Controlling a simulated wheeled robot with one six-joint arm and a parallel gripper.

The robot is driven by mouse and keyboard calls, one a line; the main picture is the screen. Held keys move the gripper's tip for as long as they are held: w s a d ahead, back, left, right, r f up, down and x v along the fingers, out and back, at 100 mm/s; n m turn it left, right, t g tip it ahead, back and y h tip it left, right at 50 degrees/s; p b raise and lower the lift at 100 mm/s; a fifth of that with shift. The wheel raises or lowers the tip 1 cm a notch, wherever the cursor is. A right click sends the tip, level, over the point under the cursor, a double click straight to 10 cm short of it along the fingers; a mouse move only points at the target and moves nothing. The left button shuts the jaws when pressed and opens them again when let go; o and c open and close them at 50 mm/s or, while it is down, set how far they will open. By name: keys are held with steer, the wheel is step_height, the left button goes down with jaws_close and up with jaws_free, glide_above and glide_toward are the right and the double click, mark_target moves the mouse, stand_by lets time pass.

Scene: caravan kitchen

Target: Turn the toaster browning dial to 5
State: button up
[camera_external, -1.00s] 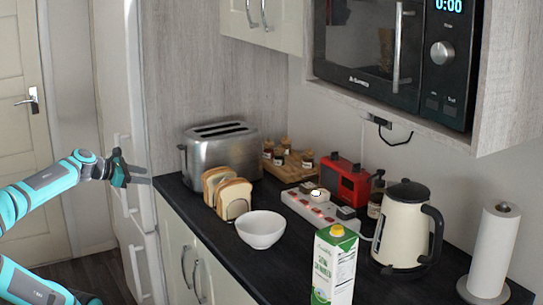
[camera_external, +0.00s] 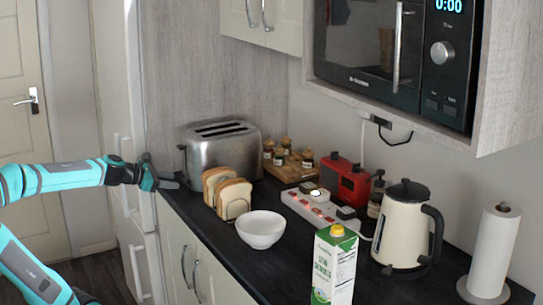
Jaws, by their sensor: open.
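The silver toaster (camera_external: 224,151) stands at the far left end of the dark counter, with its two slots on top. A black lever shows on its left end. The browning dial cannot be made out in this view. My gripper (camera_external: 174,181) is at the left end of the toaster, close to the counter's left edge and near the lever's height or a little below. It is open with nothing seen between its fingers. Whether it touches the toaster cannot be told.
A rack of bread slices (camera_external: 228,193) stands in front of the toaster, with a white bowl (camera_external: 261,229) nearer. The fridge (camera_external: 128,150) is close behind my arm.

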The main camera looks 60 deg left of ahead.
mark_target(184, 185)
steer(key=shift+x, duration=2.35)
steer(key=shift+c, duration=0.2)
jaws_close()
steer(key=shift+d, duration=0.1)
